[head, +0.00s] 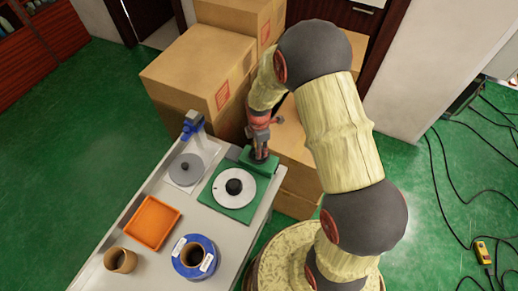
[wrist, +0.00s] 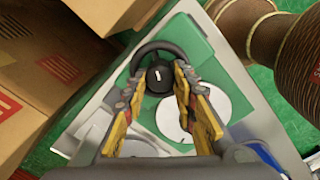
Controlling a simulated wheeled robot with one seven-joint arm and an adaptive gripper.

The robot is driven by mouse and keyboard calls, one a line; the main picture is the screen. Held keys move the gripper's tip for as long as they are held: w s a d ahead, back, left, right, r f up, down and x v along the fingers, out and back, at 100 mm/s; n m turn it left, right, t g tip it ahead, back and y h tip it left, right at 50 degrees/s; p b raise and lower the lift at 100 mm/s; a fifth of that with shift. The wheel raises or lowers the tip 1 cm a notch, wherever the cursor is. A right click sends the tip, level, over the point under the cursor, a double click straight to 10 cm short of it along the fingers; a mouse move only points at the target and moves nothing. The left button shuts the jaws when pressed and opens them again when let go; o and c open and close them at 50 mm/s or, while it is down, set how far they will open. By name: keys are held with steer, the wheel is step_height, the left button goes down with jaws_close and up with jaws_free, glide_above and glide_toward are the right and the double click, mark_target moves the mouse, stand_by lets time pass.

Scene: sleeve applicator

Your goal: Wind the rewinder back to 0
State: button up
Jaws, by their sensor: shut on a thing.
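The rewinder (head: 243,214) is a green unit at the right end of the grey table, with a white disc (head: 222,192) around a black hub. It also shows in the wrist view (wrist: 196,44), below my gripper. A black round knob (wrist: 158,77) with a short white mark sits on its green housing, with a dark ring around it. My gripper (head: 260,152) points down over the housing. In the wrist view my gripper (wrist: 159,80) has its fingers on both sides of the knob, shut on it. I cannot read any scale or number.
Beside the rewinder stand a grey disc (head: 183,170) with a blue device (head: 193,124), an orange tray (head: 153,239), a blue-rimmed roll (head: 181,263) and a brown roll (head: 119,265). Cardboard boxes (head: 190,80) crowd behind the table. Cables (head: 436,178) lie on the green floor at right.

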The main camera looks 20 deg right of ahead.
steer(key=n, duration=0.4)
steer(key=shift+n, duration=0.3)
steer(key=n, duration=0.3)
steer(key=shift+n, duration=0.3)
steer(key=n, duration=0.4)
steer(key=shift+r, duration=0.1)
steer(key=shift+n+p, duration=0.85)
steer(key=shift+n, duration=0.85)
steer(key=o, duration=1.2)
steer(key=shift+c, duration=0.2)
